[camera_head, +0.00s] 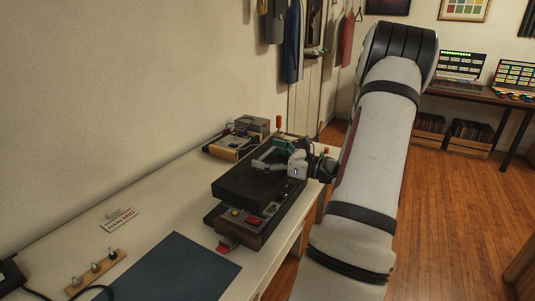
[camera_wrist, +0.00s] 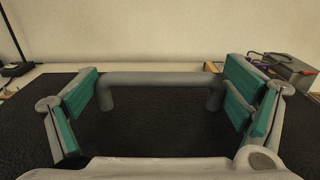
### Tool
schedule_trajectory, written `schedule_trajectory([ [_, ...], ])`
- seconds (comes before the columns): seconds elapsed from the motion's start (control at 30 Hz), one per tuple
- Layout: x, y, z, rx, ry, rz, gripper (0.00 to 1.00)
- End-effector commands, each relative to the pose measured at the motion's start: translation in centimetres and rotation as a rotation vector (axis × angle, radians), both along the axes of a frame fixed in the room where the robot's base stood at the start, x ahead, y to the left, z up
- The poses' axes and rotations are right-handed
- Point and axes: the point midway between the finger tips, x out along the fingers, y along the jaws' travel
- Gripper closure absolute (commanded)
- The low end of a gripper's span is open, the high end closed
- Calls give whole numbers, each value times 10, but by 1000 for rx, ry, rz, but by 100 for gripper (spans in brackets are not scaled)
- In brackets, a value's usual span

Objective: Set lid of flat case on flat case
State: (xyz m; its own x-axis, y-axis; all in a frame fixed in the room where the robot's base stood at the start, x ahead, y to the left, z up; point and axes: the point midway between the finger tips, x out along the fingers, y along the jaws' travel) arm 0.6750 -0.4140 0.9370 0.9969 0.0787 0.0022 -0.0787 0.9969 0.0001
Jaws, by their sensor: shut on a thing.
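The lid of the flat case (camera_head: 245,186) is a flat black slab, seen over the flat case in the head view. Its textured top (camera_wrist: 160,145) fills the lower wrist view, with a grey bar handle (camera_wrist: 155,78) standing on it. My gripper (camera_head: 271,160) is shut on this handle, its teal pads at the handle's two ends in the wrist view. The flat case (camera_head: 238,228) lies on the table below the lid; its near end shows red and pale parts, and the lid hides much of its top. I cannot tell whether lid and case touch.
The white table (camera_head: 75,243) runs along the wall. A dark blue mat (camera_head: 178,268) lies in front of the case. A board with knobs (camera_head: 95,272) and a small sign (camera_head: 120,220) lie left. Other devices (camera_head: 235,142) stand behind the lid.

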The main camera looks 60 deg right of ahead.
Motion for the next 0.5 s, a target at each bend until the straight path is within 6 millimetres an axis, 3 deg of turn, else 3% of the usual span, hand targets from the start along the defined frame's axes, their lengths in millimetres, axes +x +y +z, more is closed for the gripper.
schedule_trajectory([
  [0.5,1,0,-44,1,-2,0,51],
])
